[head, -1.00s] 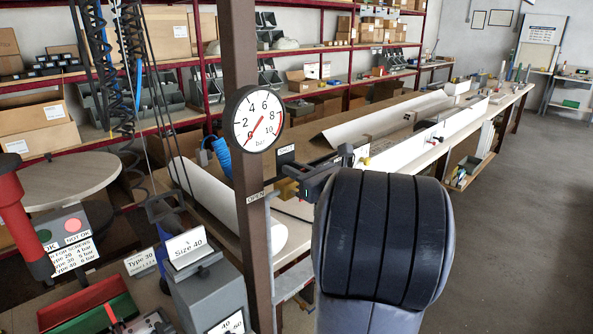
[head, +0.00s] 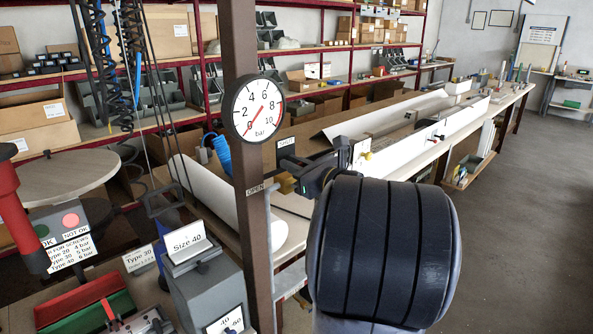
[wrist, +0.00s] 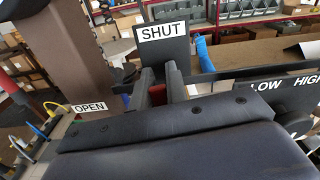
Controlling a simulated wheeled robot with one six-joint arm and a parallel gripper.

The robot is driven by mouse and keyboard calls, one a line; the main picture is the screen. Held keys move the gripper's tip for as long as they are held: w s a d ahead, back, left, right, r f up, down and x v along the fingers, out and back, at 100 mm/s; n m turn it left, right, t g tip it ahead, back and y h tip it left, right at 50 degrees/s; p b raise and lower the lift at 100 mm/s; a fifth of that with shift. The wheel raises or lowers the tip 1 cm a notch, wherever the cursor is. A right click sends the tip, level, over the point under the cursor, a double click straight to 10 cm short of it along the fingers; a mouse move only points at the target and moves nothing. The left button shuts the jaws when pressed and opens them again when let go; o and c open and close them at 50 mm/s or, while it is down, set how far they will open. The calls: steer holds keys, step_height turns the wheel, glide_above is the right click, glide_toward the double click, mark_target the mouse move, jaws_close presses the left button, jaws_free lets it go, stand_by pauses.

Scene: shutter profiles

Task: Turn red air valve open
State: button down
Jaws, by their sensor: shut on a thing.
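The red valve's handle shows only as a small red patch (wrist: 147,78) in the wrist view. My gripper (wrist: 158,86) is shut on it, and its dark fingers hide most of it. The fingers lie just below the SHUT sign (wrist: 163,32), with the OPEN sign (wrist: 89,107) to the left. In the head view my gripper (head: 298,172) is right of the brown post (head: 256,215), below the SHUT sign (head: 286,143). My own wrist hides much there. The round gauge (head: 258,107) on the post has its red needle near 0.
A workbench with long white profiles (head: 390,120) runs back to the right. A grey box marked Size 40 (head: 205,280) and a red and green tray (head: 85,312) stand at the lower left. Floor at the right is clear.

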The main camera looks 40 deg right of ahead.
mark_target(271, 176)
steer(key=n+b, duration=0.1)
steer(key=b, duration=0.1)
steer(key=a+f+n+b, duration=0.1)
steer(key=n+b, duration=0.1)
steer(key=a+n+b, duration=0.1)
steer(key=b, duration=0.2)
steer(key=shift+s+a+f, duration=0.1)
steer(key=shift+a+f, duration=0.15)
steer(key=shift+f, duration=0.1)
steer(key=n+b, duration=0.1)
steer(key=b, duration=0.1)
steer(key=a+f+n+b, duration=0.1)
steer(key=b, duration=0.1)
steer(key=n+b, duration=0.2)
steer(key=shift+a+f, duration=0.15)
steer(key=shift+a, duration=0.15)
steer(key=f+n+b, duration=0.1)
steer(key=n+b, duration=0.1)
steer(key=b, duration=0.2)
steer(key=a+f+n+b, duration=0.1)
steer(key=n+b, duration=0.2)
steer(key=b, duration=0.1)
steer(key=f+n+b, duration=0.1)
steer(key=n+b, duration=0.2)
steer(key=b, duration=0.1)
steer(key=shift+s+a+f, duration=0.1)
steer(key=shift+a+f, duration=0.2)
steer(key=shift+n+b, duration=0.3)
steer(key=shift+b, duration=0.1)
